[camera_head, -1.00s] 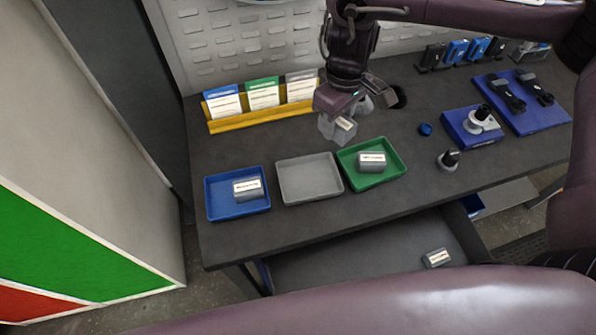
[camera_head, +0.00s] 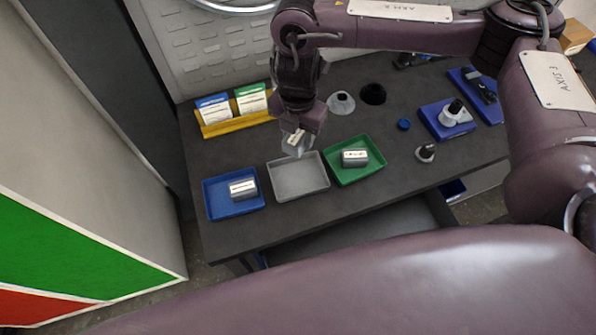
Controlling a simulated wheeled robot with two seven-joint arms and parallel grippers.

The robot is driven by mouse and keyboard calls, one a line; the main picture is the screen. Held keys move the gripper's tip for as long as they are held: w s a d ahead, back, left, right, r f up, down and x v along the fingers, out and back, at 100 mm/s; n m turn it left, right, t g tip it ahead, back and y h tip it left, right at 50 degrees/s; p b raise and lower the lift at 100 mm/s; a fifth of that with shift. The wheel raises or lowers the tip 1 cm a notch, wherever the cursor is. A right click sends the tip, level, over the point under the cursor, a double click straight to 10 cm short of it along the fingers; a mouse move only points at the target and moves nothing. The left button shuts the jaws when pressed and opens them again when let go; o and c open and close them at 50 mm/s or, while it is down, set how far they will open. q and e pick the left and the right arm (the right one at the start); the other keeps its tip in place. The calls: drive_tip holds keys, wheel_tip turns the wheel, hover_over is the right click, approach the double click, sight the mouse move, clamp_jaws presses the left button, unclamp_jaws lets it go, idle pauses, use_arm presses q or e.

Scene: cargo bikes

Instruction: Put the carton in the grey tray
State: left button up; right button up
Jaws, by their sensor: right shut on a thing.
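My right gripper (camera_head: 298,132) is shut on a small grey carton (camera_head: 294,142) with a pale label. It holds the carton above the back edge of the grey tray (camera_head: 284,188). The grey tray is empty and lies between a blue tray and a green tray. I cannot tell how far the carton is above the table. My left gripper is not in view.
The blue tray (camera_head: 222,208) and the green tray (camera_head: 372,168) each hold a labelled box. A yellow card rack (camera_head: 235,124) stands behind. A white cone-shaped part (camera_head: 341,102) stands beside a dark round hole (camera_head: 373,93). A cabinet is at left.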

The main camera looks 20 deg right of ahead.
drive_tip(key=b, duration=0.2)
hover_over(298, 179)
wheel_tip(298, 179, down, 13)
drive_tip(key=shift+r, duration=0.2)
drive_tip(key=shift+w+f+b, duration=0.1)
drive_tip(key=shift+f+b, duration=0.95)
drive_tip(key=shift+f, duration=1.25)
drive_tip(key=shift+f, duration=0.15)
drive_tip(key=o, duration=1)
